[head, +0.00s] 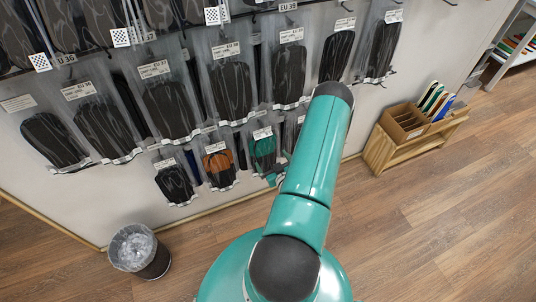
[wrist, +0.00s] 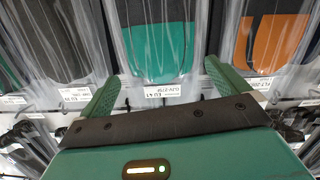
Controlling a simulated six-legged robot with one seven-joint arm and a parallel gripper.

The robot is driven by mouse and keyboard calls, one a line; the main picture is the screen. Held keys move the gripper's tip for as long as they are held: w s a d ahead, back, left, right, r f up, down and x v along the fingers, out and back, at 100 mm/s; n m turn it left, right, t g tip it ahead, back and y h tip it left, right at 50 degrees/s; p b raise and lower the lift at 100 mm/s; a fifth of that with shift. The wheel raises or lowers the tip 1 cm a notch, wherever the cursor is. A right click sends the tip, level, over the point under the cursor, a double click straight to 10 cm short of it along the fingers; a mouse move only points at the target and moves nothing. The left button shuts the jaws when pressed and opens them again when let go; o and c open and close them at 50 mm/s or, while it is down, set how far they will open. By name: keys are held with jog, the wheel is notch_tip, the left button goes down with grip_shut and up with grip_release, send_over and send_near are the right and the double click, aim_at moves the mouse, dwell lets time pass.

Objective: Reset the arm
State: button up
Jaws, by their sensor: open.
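My gripper (wrist: 158,88) is open in the wrist view, its two green fingers spread apart. Between and beyond the fingers hangs a clear bag with a dark and green insole (wrist: 160,48) and a white label. I see nothing held between the fingers. In the head view my teal arm reaches up toward the wall of bagged insoles and hides most of the gripper. The green insole bag (head: 263,147) hangs just left of the arm there.
Bagged dark insoles (head: 231,90) hang in rows on the wall, with an orange one (head: 218,162) below. A waste bin (head: 139,251) stands at lower left. A wooden rack (head: 412,135) with a box and colored sheets stands at right. The wooden floor at right is clear.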

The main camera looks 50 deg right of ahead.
jog(key=v, duration=0.7)
jog(key=shift+f, duration=0.1)
